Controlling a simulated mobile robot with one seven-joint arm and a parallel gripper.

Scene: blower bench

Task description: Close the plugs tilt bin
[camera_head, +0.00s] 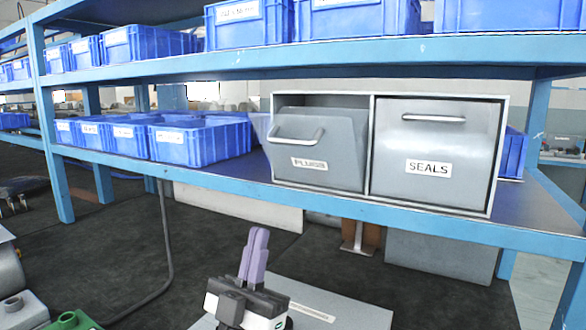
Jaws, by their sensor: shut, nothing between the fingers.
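The plugs tilt bin (317,154) is the left grey front of a two-bin metal cabinet (372,150) on the middle shelf. Its top edge leans out toward me, with a dark gap above it, so it stands part open. Its bar handle (297,136) sticks out near the upper left, above the PLUGS label (309,164). My gripper (259,231) is at the lower middle, below and in front of the shelf. Its two purple fingers point up and lie together, empty. It is apart from the bin.
The seals bin (434,150), right of the plugs bin, is flush and shut. Blue crates (200,143) stand left of the cabinet, and more stand on the shelf above. The blue shelf edge (380,206) runs between my gripper and the bins.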

